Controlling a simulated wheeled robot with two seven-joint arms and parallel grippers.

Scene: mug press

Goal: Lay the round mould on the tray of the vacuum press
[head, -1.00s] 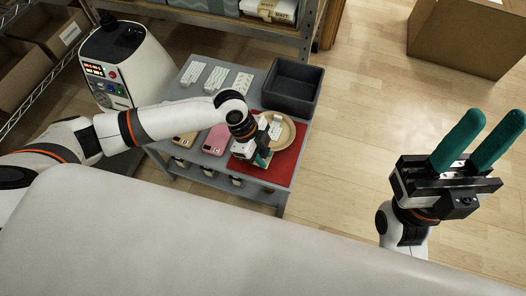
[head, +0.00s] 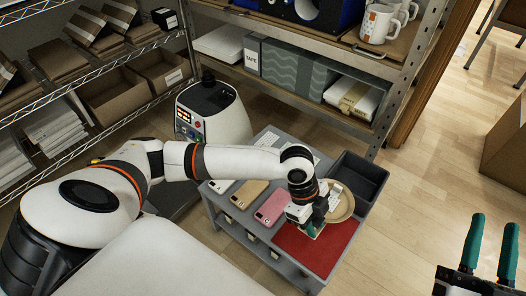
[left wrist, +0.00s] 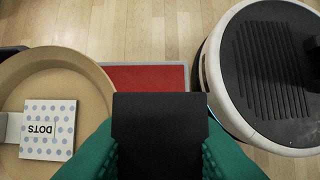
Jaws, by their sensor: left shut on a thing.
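My left gripper (head: 313,231) is low over the red mat (head: 322,254) on the grey table. In the left wrist view, its green fingers are shut on a black, square-looking piece (left wrist: 158,130). I cannot tell from its visible face whether this is the round mould. A white and dark machine with a lit control panel, which looks like the vacuum press (head: 215,112), stands beyond the table's left end; its tray is not clear. My right gripper (head: 496,223) is open and empty at the right edge of the head view.
A round tan dish (head: 344,204) holding a DOTS card (left wrist: 48,130) is beside my left gripper. A dark bin (head: 358,178) stands behind. Pink (head: 272,208) and gold (head: 248,193) cases lie to the left. Shelves (head: 300,35) with mugs (head: 380,24) rise behind.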

